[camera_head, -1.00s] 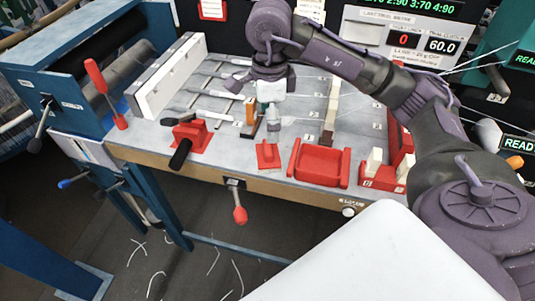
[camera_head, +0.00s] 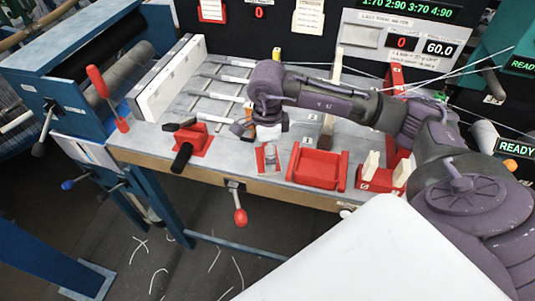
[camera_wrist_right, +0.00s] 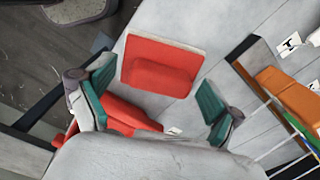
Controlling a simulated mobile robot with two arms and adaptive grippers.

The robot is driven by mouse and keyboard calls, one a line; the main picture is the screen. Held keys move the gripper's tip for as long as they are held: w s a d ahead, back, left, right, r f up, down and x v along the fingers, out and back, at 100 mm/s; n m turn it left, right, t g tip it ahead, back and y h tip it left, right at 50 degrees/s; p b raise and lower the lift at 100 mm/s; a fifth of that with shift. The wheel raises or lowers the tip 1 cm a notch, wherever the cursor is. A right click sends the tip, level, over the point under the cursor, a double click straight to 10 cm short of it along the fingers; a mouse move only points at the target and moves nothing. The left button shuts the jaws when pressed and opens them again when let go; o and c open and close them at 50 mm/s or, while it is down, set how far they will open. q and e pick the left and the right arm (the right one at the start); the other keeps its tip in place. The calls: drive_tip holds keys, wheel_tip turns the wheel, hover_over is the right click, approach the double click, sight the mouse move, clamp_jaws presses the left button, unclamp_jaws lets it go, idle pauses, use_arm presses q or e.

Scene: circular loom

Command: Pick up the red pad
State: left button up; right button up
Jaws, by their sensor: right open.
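The red pad (camera_wrist_right: 162,62) is a flat red plate with a raised red block on it, lying on the grey table top. It fills the upper middle of the wrist view. In the head view the pad (camera_head: 268,169) is at the front of the table, partly hidden by my right gripper (camera_head: 268,148). In the wrist view my right gripper (camera_wrist_right: 155,104) is open, its two green-padded fingers wide apart and empty. The pad shows ahead of and between them; I cannot tell the exact height gap. My left gripper is not in view.
A red tray (camera_head: 318,168) stands just right of the pad, with a red block with pale pegs (camera_head: 378,181) beyond it. A red clamp with a black handle (camera_head: 190,142) is to the left. An orange block (camera_wrist_right: 290,98) lies behind the pad.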

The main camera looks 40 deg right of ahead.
drive_tip(key=c, duration=1.2)
drive_tip(key=shift+c, duration=0.4)
drive_tip(key=shift+r, duration=0.2)
drive_tip(key=shift+w+r, duration=0.1)
drive_tip(key=shift+r, duration=0.15)
drive_tip(key=r, duration=0.1)
drive_tip(key=r+b, duration=0.2)
drive_tip(key=shift+s+d+r, duration=0.15)
drive_tip(key=shift+s+r, duration=0.05)
drive_tip(key=shift+s, duration=0.1)
drive_tip(key=s+d+r+b, duration=0.2)
drive_tip(key=s+d+r, duration=0.3)
drive_tip(key=s, duration=0.5)
drive_tip(key=shift+r+b, duration=0.4)
drive_tip(key=shift+r, duration=0.5)
